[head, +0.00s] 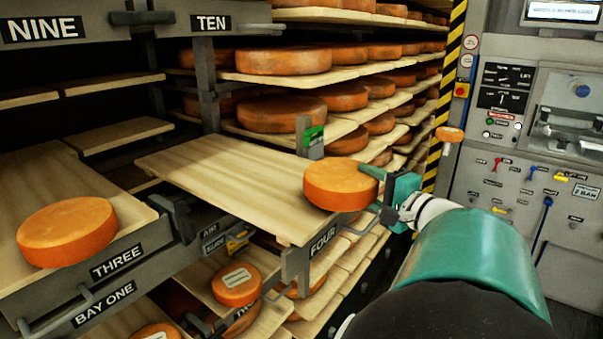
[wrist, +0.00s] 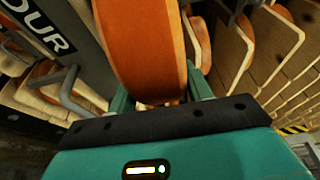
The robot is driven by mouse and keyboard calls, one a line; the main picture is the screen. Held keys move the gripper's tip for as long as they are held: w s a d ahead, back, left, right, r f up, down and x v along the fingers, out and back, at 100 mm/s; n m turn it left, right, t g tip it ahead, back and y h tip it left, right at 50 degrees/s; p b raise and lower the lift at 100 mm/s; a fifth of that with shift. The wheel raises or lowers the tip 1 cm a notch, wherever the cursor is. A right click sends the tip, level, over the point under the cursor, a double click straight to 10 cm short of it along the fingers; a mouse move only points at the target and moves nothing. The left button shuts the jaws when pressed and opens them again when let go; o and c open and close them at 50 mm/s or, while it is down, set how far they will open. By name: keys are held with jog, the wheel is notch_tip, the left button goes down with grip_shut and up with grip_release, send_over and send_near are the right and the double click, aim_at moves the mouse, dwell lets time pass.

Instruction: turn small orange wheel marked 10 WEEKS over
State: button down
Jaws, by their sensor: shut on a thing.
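My gripper (head: 384,193) is shut on an orange cheese wheel (head: 338,186) at the front right corner of the shelf board marked FOUR (head: 225,180). The wheel lies flat, with a plain top face, and no 10 WEEKS mark shows on it. I cannot tell whether it rests on the board or hangs just above it. In the wrist view the wheel (wrist: 143,45) stands between the two green fingers, its orange rim toward the camera. Its underside is hidden.
Another orange wheel (head: 66,232) lies on the board marked THREE at the left. A wheel with a white label (head: 237,284) sits on a lower shelf. A green-and-grey tag (head: 311,138) stands at the board's right edge. Board FOUR is otherwise clear. A control panel (head: 510,150) stands right.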

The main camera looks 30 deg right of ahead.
jog(key=shift+f, duration=0.25)
jog(key=shift+w+f, duration=0.15)
jog(key=shift+f, duration=0.15)
dwell(0.5)
jog(key=c, duration=0.7)
grip_release()
jog(key=shift+o, duration=0.7)
jog(key=shift+f, duration=0.15)
jog(key=s, duration=1.4)
jog(key=shift+d, duration=0.25)
